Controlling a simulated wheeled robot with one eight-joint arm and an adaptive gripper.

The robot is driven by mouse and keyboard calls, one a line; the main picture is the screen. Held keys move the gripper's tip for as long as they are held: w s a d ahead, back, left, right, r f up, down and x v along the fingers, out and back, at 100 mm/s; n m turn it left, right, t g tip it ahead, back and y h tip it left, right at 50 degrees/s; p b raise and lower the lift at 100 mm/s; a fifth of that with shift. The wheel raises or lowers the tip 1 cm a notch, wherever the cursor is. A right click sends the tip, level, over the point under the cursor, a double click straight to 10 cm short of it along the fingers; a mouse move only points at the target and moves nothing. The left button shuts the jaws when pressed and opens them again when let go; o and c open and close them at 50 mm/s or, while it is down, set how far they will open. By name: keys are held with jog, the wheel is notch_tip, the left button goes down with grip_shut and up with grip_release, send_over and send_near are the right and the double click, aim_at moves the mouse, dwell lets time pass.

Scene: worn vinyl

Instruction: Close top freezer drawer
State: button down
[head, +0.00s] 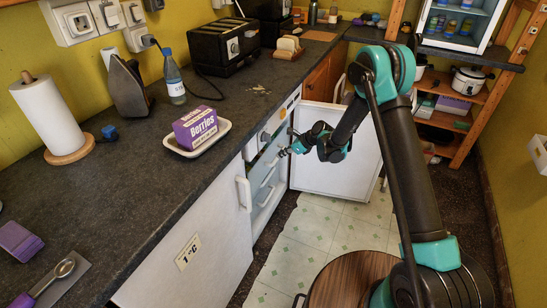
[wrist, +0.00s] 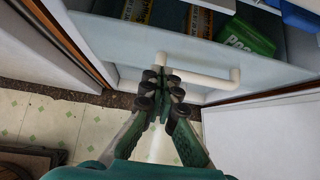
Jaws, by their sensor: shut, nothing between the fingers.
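The top freezer drawer (wrist: 110,45) shows in the wrist view, pulled out, with its pale front facing my gripper and its inside visible. Its white bar handle (wrist: 205,73) runs across the front. My gripper (wrist: 164,72) is shut and empty, its fingertips at the left end of this handle; I cannot tell whether they touch it. In the head view my gripper (head: 286,152) is beside the freezer's pale drawer fronts (head: 266,184) under the counter. The white freezer door (head: 330,155) stands open beyond my arm.
The drawer holds a green packet (wrist: 246,37) and several boxes. A dark counter (head: 255,110) runs above the freezer, with a purple berries box (head: 195,127) on a tray. A round wooden stool (head: 345,283) stands near my arm. Tiled floor (head: 300,240) is clear before the freezer.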

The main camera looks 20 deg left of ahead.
jog(key=v, duration=0.7)
jog(key=y, duration=0.3)
send_near(265, 152)
jog(key=a+f, duration=0.3)
jog(key=f, duration=0.1)
jog(key=shift+a+f, duration=0.15)
jog(key=shift+a, duration=0.25)
jog(key=shift+w+a, duration=0.15)
jog(key=shift+a, duration=0.6)
jog(key=a, duration=0.3)
jog(key=shift+w+a, duration=0.15)
jog(key=shift+a, duration=0.05)
jog(key=shift+d, duration=0.1)
